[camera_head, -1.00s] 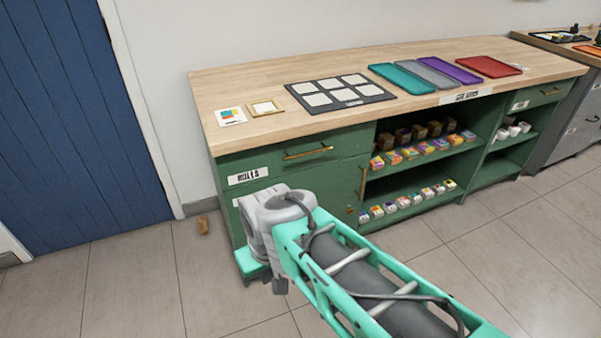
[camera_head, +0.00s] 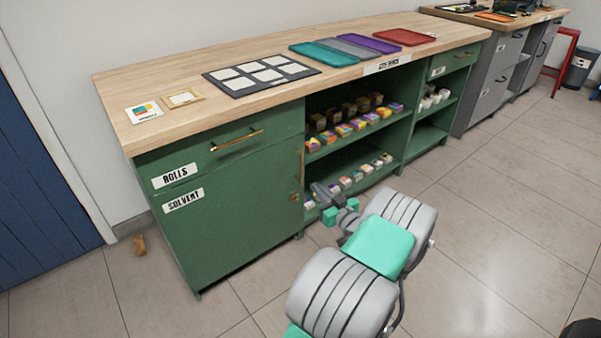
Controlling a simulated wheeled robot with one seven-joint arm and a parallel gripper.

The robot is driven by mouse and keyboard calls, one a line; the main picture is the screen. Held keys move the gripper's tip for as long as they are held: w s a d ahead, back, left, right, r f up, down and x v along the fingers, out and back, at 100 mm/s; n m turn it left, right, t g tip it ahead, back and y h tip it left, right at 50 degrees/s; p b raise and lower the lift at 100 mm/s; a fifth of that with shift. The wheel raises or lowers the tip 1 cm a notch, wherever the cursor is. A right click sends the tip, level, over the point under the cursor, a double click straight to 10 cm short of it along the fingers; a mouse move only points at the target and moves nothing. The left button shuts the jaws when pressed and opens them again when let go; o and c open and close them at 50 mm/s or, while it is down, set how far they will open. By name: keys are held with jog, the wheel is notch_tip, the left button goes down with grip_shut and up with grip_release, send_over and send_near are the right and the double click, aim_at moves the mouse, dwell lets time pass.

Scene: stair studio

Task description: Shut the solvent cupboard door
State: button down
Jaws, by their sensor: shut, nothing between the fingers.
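The solvent cupboard door (camera_head: 235,230) is a green panel labelled SOLVENT, at the left of the workbench under the ROLLS drawer. It looks flush with the cabinet front, with no gap that I can see. Its upright brass handle (camera_head: 301,172) and a small brass lock (camera_head: 294,197) are at its right edge. My gripper (camera_head: 330,214) is small in view, just right of the door's handle edge and in front of the open shelves. It is shut and empty. I cannot tell whether it touches the cabinet.
The wooden benchtop (camera_head: 130,88) holds a dark sample board (camera_head: 215,88) and coloured trays (camera_head: 405,37). Open shelves with small boxes (camera_head: 343,130) are right of the door. A brown wedge-like block (camera_head: 139,245) lies on the floor at left. The floor before the door is clear.

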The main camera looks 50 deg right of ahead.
jog(key=d+b+x, duration=0.1)
jog(key=b+x, duration=0.1)
jog(key=x, duration=1.1)
jog(key=shift+r+h+b, duration=0.25)
jog(key=shift+h+b, duration=0.05)
jog(key=shift+b, duration=0.05)
jog(key=shift+d, duration=0.15)
